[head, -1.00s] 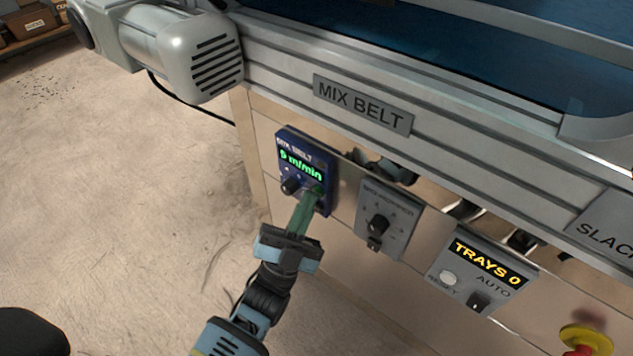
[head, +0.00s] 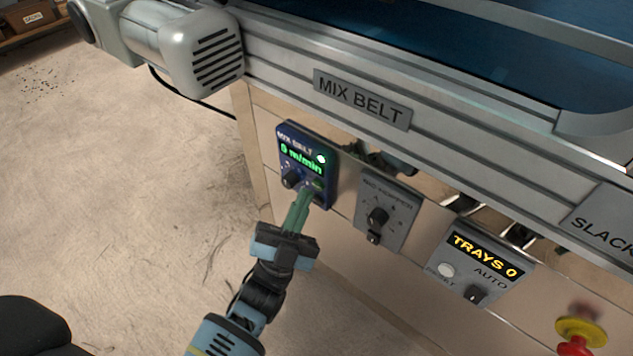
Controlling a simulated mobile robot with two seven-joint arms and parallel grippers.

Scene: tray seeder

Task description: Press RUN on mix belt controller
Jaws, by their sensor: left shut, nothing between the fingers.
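The mix belt controller (head: 306,165) is a dark blue box on the panel under the MIX BELT plate. Its green display reads what looks like 0 or 5 m/min, and a green lamp (head: 320,158) glows at its upper right. A dark knob (head: 290,179) sits at its lower left, with a small green button (head: 317,184) at its lower right. My left gripper (head: 304,194) is shut and empty, its green fingertips just below the controller's lower buttons. I cannot tell whether they touch it. My right gripper is not in view.
To the right sit a grey hopper panel (head: 396,213) with a knob, a TRAYS 0 counter box (head: 462,277) and a red-and-yellow stop button (head: 582,335). A grey motor (head: 190,60) juts out above left.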

